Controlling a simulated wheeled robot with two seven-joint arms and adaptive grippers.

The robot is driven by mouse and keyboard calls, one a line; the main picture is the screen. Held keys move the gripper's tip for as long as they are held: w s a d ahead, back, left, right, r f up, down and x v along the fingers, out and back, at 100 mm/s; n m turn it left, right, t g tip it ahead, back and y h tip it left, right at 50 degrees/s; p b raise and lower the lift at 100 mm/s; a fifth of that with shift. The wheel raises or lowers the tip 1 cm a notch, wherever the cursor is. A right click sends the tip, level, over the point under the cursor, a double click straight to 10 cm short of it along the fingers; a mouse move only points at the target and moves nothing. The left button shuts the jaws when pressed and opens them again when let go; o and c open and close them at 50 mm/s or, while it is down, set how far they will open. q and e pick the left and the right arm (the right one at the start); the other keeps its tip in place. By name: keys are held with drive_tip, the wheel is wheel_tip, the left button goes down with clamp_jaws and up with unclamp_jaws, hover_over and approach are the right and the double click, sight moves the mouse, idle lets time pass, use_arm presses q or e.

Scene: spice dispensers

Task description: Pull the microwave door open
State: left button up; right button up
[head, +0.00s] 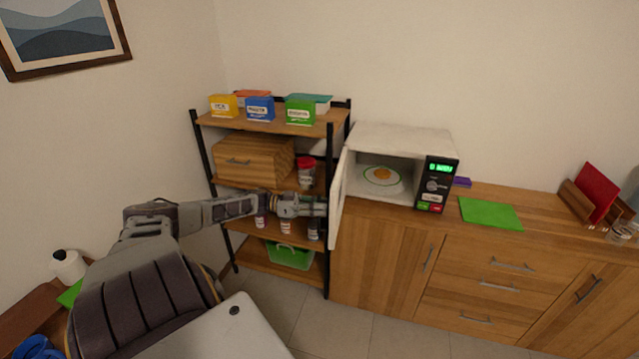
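The white microwave (403,143) stands on the wooden cabinet with its door (340,200) swung open toward the left and front. A plate with a fried egg (382,177) shows inside the open cavity. My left gripper (322,206) is just left of the door, with its fingers pointing right toward the door's outer side. The fingertips are at or very near the door; I cannot tell whether they touch it. The fingers are too small to tell open from shut. My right gripper is not in view.
A wooden shelf unit (310,128) with boxes and spice dispensers stands behind my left arm, close to the gripper. A green mat (491,213) lies on the cabinet top (540,218) right of the microwave. A red item in a wooden holder (577,199) stands farther right.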

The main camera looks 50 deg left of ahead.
use_arm(q)
drive_tip(key=o, duration=0.4)
drive_tip(key=shift+w+r, duration=0.15)
drive_tip(key=shift+r, duration=0.15)
drive_tip(key=shift+f, duration=0.1)
drive_tip(key=shift+s+a+f, duration=0.1)
drive_tip(key=shift+s, duration=0.1)
drive_tip(key=v, duration=1.1)
drive_tip(key=shift+s+a, duration=0.2)
drive_tip(key=shift+s, duration=0.05)
